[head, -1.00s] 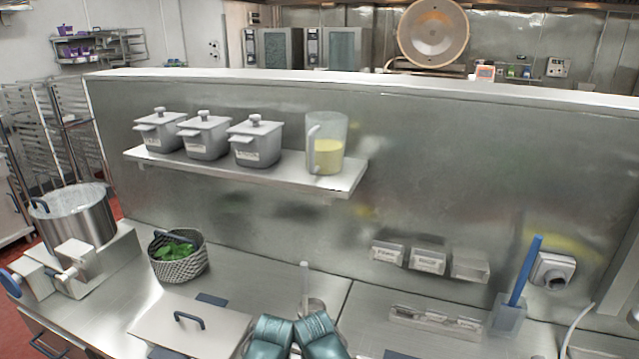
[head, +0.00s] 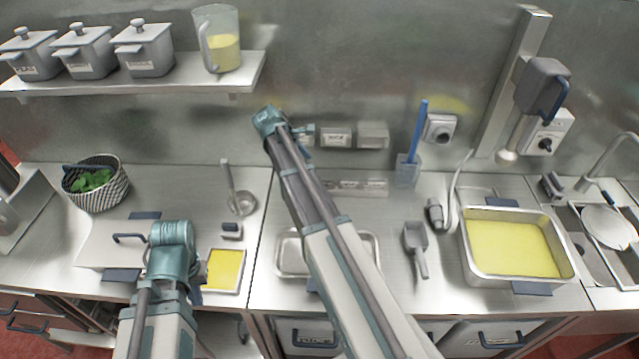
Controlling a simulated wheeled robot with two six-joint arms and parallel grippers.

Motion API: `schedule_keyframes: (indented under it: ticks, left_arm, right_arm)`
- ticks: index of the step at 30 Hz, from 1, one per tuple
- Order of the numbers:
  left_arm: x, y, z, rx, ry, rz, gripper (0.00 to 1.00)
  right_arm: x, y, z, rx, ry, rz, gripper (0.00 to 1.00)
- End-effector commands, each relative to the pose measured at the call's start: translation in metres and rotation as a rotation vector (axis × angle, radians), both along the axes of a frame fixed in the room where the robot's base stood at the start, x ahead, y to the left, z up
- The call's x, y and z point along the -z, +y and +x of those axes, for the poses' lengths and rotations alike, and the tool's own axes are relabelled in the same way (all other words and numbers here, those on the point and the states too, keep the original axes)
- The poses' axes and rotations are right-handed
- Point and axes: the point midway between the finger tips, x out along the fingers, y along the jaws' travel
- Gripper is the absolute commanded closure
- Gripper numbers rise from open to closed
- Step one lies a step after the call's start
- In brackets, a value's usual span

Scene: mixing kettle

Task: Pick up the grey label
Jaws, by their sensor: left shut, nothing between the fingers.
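I cannot tell for certain which thing is the grey label. Small pale label holders are on the back wall: one in the middle (head: 336,136), one at the right (head: 373,135), and one at the left (head: 303,135) partly hidden by my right arm. A long clear rack (head: 362,187) with small label-like pieces lies on the counter below. My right gripper (head: 268,119) is up at the wall, just left of the left holder; its fingers and any contact are hidden. My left gripper (head: 172,240) is shut and empty over the grey lid, left of a yellow-filled tray (head: 225,270).
A shelf (head: 130,83) with lidded pots and a jug (head: 218,42) overhangs the left. A woven basket (head: 96,183), a ladle (head: 230,185), a scoop (head: 416,248) and a large yellow-filled pan (head: 515,246) stand on the counter. My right arm crosses a shallow tray (head: 291,256).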

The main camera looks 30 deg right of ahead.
Motion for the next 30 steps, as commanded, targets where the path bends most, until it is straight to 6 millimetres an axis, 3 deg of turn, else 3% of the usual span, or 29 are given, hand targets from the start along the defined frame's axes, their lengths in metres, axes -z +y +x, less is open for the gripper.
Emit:
schedule_keyframes:
  ticks: [8, 19, 30]
  left_arm:
    - [0.022, 0.000, 0.000, 0.002, 0.000, 0.000, 1.00]
    - [0.072, 0.000, 0.000, 0.002, 0.000, 0.001, 1.00]
    - [0.079, 0.000, 0.000, 0.001, 0.000, 0.001, 1.00]
  right_arm:
    - [0.022, -0.008, 0.001, 0.001, -0.001, 0.002, 0.60]
    - [0.072, -0.034, 0.004, 0.002, -0.002, 0.003, 0.60]
    - [0.080, -0.041, 0.004, 0.001, -0.002, 0.003, 0.60]
